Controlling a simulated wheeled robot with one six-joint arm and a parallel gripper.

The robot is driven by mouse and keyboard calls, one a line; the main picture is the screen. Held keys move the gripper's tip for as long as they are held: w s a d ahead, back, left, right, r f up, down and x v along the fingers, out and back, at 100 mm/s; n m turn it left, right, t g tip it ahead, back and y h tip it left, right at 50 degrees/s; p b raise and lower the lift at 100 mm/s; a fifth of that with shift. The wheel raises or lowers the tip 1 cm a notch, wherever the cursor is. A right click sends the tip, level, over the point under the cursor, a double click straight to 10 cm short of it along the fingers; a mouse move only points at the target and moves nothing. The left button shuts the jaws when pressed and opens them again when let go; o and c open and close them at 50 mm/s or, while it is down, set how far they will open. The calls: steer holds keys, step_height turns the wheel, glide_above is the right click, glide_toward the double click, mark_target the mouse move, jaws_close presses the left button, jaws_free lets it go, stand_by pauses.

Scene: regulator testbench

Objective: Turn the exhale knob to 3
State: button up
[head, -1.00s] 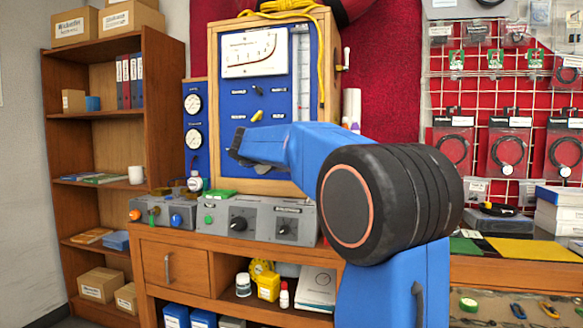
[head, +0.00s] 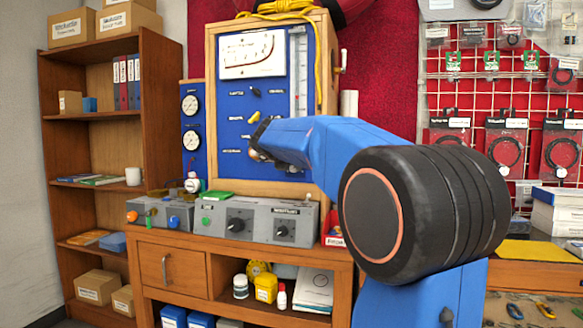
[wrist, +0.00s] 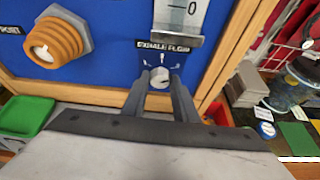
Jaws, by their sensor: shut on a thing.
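The exhale knob (wrist: 160,76) is a small pale knob low on the blue panel (wrist: 112,62), under a label reading "EXHALE FLOW". Light dial marks fan out above it; their numbers and the knob's setting are too small to read. My gripper (wrist: 159,86) is shut on the knob, with one dark finger on each side. In the head view my gripper (head: 262,148) is at the panel's lower right and hides the exhale knob.
An orange ribbed fitting (wrist: 56,42) stands out from the panel to the left of the knob. A scale strip (wrist: 181,16) is just above. A wooden frame (wrist: 90,92) edges the panel. Grey control boxes (head: 260,220) sit on the bench below.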

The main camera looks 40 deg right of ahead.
steer(key=shift+f, duration=0.15)
stand_by(0.3)
steer(key=o, duration=1.1)
steer(key=shift+c, duration=0.2)
steer(key=v, duration=1.7)
steer(key=shift+s, duration=0.2)
